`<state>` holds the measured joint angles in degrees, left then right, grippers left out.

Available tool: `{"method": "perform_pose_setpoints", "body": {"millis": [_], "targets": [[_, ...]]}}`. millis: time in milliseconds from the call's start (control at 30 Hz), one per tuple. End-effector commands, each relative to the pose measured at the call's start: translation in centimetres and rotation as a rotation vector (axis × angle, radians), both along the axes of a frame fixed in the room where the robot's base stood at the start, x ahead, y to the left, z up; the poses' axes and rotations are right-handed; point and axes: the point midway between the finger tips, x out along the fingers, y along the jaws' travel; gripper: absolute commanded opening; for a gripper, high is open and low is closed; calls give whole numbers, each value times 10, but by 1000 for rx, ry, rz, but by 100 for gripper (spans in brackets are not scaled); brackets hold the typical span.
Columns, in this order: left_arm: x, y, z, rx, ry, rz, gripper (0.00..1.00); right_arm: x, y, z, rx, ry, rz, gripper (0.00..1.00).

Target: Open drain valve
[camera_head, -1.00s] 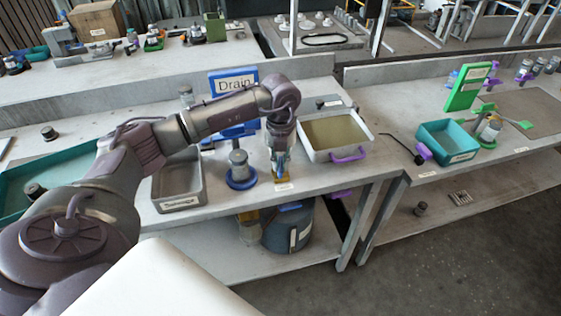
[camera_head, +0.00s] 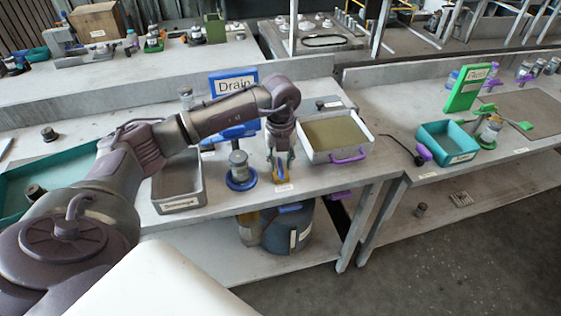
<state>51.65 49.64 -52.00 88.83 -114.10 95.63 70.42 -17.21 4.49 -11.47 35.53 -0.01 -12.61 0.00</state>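A blue sign reading "Drain" (camera_head: 233,82) stands at the back of the middle workbench. My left arm reaches over the bench from the left, and my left gripper (camera_head: 280,167) points down near its front edge. Its fingers look spread apart on either side of a small yellow and blue part (camera_head: 279,176), which may be the drain valve. I cannot tell whether they touch it. A small label (camera_head: 284,188) lies just in front. A grey cylinder on a round blue base (camera_head: 239,170) stands to the left of the gripper. My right gripper is not in view.
A tray with a purple handle (camera_head: 347,155) is close on the right of the gripper. A grey open bin (camera_head: 180,202) is on the left. A dark blue round container (camera_head: 288,232) is on the lower shelf. A teal bin (camera_head: 448,158) stands on the right bench.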

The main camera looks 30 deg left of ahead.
Motion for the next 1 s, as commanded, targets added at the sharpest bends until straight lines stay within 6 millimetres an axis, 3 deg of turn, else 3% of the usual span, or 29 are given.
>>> {"method": "perform_pose_setpoints", "body": {"millis": [367, 800, 1000], "targets": [[0, 0, 6, 0, 1, -2, 39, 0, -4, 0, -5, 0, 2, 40], [0, 0, 92, 0, -1, -1, 39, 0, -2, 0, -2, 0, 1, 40], [0, 0, 114, 0, 1, -1, 39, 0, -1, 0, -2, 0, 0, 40]]}}
